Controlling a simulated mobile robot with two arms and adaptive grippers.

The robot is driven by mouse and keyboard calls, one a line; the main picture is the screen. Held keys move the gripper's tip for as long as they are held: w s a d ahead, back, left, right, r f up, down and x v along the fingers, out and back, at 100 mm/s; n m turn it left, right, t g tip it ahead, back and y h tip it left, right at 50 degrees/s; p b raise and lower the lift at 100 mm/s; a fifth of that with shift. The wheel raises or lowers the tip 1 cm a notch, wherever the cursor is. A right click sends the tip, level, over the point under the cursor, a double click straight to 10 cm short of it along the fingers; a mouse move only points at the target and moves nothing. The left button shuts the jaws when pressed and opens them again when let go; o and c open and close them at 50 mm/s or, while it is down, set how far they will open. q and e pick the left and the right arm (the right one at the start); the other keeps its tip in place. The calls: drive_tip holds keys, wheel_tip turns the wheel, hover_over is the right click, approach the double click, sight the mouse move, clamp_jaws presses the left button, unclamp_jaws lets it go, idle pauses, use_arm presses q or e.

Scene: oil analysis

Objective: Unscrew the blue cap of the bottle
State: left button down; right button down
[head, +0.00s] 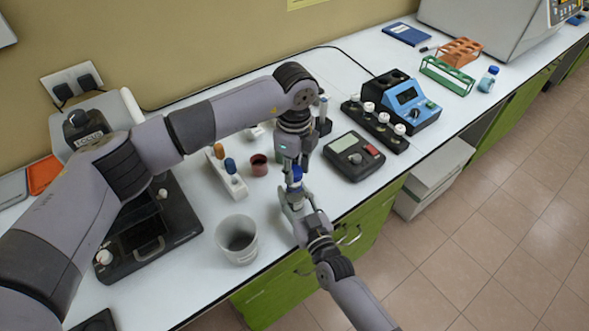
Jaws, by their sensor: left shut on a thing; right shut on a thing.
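The blue cap (295,174) shows in the head view, on the bottle held between my two grippers near the front edge of the bench. My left gripper (294,168) points down from above and is shut on the blue cap. My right gripper (294,196) reaches up from the lower right and is shut on the bottle just below the cap. The bottle's body is mostly hidden by the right gripper's fingers. Whether the cap is loose on the bottle cannot be told.
A white beaker (236,240) and a white rack (228,176) stand left of the grippers, with a dark red cup (259,165) nearby. A dark meter (354,156) lies to the right. Another blue-capped bottle (487,80) stands far right.

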use_arm(q)
drive_tip(key=shift+r, duration=1.6)
use_arm(e)
drive_tip(key=c, duration=0.9)
unclamp_jaws()
